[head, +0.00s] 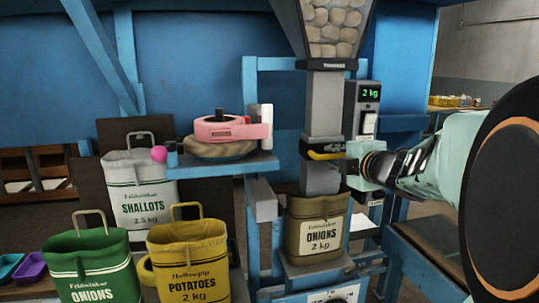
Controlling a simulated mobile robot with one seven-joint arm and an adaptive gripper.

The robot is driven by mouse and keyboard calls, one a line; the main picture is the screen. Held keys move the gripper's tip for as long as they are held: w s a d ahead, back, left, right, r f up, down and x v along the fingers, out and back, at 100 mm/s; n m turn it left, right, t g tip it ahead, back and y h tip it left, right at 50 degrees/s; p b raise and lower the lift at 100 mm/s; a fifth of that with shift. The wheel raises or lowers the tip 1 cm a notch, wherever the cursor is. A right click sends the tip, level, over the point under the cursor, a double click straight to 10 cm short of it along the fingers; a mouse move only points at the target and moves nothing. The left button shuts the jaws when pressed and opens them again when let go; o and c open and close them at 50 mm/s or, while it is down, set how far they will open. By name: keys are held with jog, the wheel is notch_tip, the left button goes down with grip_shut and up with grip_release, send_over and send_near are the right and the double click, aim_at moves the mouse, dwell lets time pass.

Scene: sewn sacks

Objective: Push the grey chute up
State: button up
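The grey chute (323,105) hangs upright below the hopper of round pale produce. A black band with a yellow grip (325,152) crosses it low down. My gripper (354,160) comes in from the right and is right beside the chute, level with the band and lower end. Its fingers are small and partly hidden, so I cannot tell if they touch the chute or are open.
A display box (370,94) reading 2 kg is just above my gripper. The olive sack stands on a blue stand with a dial scale (335,294). A blue shelf (222,166) at left holds a pink device (232,129). Shallots, onions and potatoes sacks stand at lower left.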

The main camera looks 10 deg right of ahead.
grip_shut()
jog(key=shift+r, duration=0.1)
notch_tip(320, 180, up, 17)
jog(key=p, duration=1.5)
jog(key=shift+o, duration=2.3)
grip_release()
jog(key=shift+f, duration=0.3)
